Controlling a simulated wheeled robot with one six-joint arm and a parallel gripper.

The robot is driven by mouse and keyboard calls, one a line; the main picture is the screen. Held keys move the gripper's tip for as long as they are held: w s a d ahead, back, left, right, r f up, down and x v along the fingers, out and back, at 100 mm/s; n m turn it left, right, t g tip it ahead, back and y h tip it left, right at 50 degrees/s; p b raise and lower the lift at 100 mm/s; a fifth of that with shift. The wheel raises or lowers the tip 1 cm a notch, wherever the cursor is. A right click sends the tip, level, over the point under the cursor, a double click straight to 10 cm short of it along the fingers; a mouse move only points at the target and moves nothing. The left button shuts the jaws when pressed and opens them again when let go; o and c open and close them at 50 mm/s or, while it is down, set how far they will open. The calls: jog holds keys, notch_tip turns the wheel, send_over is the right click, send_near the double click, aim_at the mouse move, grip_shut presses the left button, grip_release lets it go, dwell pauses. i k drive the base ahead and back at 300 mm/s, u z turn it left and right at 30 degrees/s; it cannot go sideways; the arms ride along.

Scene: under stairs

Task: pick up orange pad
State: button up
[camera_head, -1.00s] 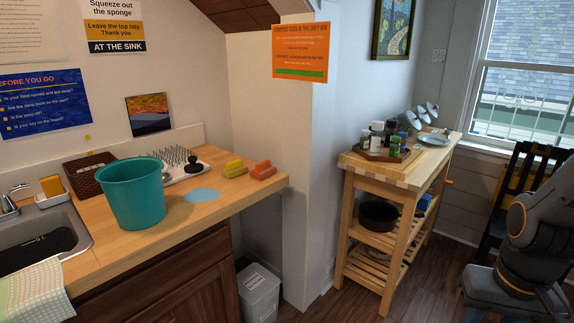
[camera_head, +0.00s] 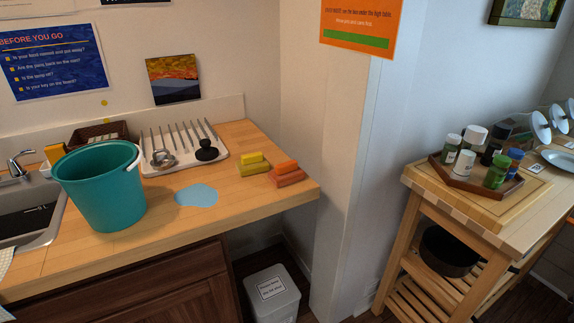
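An orange pad (camera_head: 287,166) lies near the right end of the wooden counter (camera_head: 150,240). It rests on a darker orange-red block (camera_head: 288,178). Just left of it, a yellow pad (camera_head: 251,158) sits on a darker yellow block (camera_head: 254,169). My gripper is not in view.
A teal bucket (camera_head: 100,190) stands by the sink (camera_head: 28,215). A white drying rack (camera_head: 180,155) with a black object (camera_head: 206,151) is behind a blue puddle (camera_head: 196,195). A grey bin (camera_head: 271,293) stands below. A wooden trolley (camera_head: 480,215) holds a tray of jars.

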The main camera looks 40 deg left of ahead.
aim_at(289, 172)
jog(key=u, duration=0.55)
jog(key=i, duration=0.75)
jog(key=u, duration=1.25)
jog(key=i, duration=0.45)
jog(key=u, duration=0.45)
